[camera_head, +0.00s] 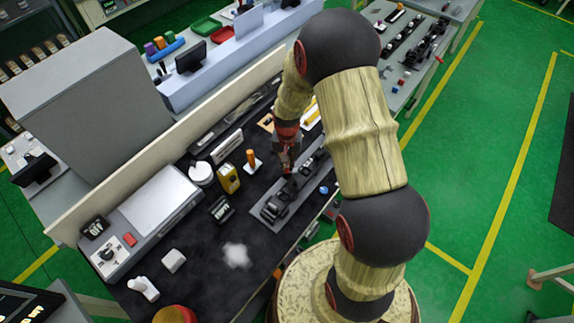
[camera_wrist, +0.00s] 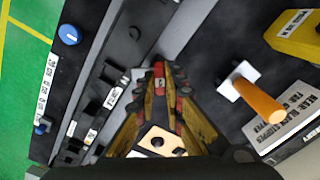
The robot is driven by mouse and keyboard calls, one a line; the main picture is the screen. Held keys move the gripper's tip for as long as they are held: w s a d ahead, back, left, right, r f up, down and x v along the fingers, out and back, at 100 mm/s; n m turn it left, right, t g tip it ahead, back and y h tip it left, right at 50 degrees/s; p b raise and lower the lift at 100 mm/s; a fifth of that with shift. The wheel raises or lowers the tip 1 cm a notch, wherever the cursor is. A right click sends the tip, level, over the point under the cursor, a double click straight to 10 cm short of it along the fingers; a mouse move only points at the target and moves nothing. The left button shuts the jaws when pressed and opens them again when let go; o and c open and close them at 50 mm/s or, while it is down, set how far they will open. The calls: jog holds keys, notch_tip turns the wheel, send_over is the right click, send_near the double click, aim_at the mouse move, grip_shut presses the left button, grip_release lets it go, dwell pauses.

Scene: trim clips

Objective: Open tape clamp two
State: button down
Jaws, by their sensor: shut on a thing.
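A dark clamp rail (camera_head: 275,207) lies along the front of the black bench, with several black clamps on it. In the wrist view the clamps (camera_wrist: 110,98) line the rail with small white labels too small to read surely. My gripper (camera_head: 287,165) is over the rail's middle, pointing down. In the wrist view its fingers (camera_wrist: 160,88) converge at the rail's edge and are shut on a small red part with a pale label, which looks like a clamp lever. I cannot tell from the labels which clamp is number two. The fingers hide most of the held part.
An orange-handled tool on a white base (camera_wrist: 250,92) and a yellow box (camera_wrist: 300,35) stand right of the fingers in the wrist view. A blue knob (camera_wrist: 69,34) is on the bench's front edge. A white upright panel (camera_head: 170,150) runs behind the bench.

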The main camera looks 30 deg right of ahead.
aim_at(287, 166)
jog(key=n, duration=0.3)
jog(key=shift+n, duration=0.3)
jog(key=shift+n+b, duration=0.4)
jog(key=shift+n, duration=1.5)
jog(key=c, duration=1.9)
grip_release()
jog(key=shift+r, duration=0.15)
notch_tip(287, 166, up, 12)
jog(key=shift+f, duration=0.15)
